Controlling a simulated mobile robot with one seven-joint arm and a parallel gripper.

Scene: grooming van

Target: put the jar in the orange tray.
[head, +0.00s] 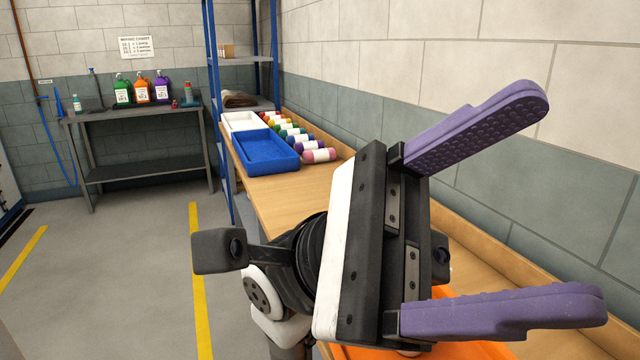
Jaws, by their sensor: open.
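My gripper (572,200) is large in the foreground, with two purple ribbed fingers spread wide apart and nothing between them. The orange tray (465,348) is at the bottom edge, on the wooden bench under my gripper. Most of it is hidden by my gripper or cut off by the frame. A small pale, rounded bit shows at the tray beneath the lower finger; I cannot tell what it is. I cannot single out the jar for sure. Several white cylinders with coloured ends, such as a pink one (319,155), lie in a row along the wall, well beyond my gripper.
A blue tray (262,165) and a white tray (242,122) sit at the far end of the bench (290,205). The wall is close on the right. A blue-post shelf (212,90) stands behind. A dark table (145,117) holds several bottles. Floor at left is clear.

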